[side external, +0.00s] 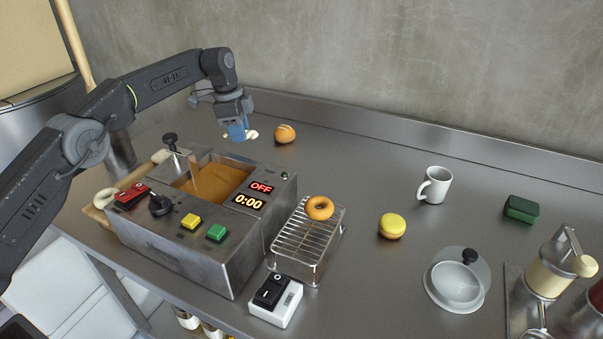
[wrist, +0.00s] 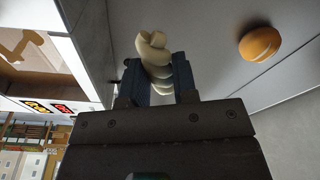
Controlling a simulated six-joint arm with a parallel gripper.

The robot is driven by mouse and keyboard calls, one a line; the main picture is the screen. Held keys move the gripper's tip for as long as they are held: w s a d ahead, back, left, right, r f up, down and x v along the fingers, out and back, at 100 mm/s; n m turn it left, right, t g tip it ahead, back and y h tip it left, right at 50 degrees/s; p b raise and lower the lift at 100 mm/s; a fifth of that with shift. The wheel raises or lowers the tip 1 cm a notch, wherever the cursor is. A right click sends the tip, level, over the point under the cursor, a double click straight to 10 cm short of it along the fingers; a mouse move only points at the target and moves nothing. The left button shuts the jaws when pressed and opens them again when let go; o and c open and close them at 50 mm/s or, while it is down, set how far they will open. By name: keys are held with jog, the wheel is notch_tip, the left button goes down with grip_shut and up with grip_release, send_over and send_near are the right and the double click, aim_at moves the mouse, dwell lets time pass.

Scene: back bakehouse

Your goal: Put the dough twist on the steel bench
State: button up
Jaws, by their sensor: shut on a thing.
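My gripper (wrist: 157,82) is shut on the pale dough twist (wrist: 154,47), which sits between its two blue fingers in the wrist view. In the side external view my gripper (side external: 238,134) is behind the fryer, near the back of the steel bench (side external: 370,262). The ends of the dough twist (side external: 252,134) stick out on both sides of the fingers there. The gap between the twist and the bench is hard to judge. A bun (side external: 285,134) is on the bench just right of the gripper; it also shows in the wrist view (wrist: 260,44).
The fryer (side external: 178,256) with brown oil and an OFF display stands in front of the gripper. A wire rack (side external: 296,245) holds a ring doughnut (side external: 319,208). A yellow macaron (side external: 392,226), a mug (side external: 435,186) and a green block (side external: 521,209) stand further right. Bench between bun and mug is clear.

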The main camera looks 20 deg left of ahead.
notch_tip(320, 180, down, 10)
jog(key=shift+r, duration=0.1)
dwell(0.4)
jog(key=shift+f, duration=0.2)
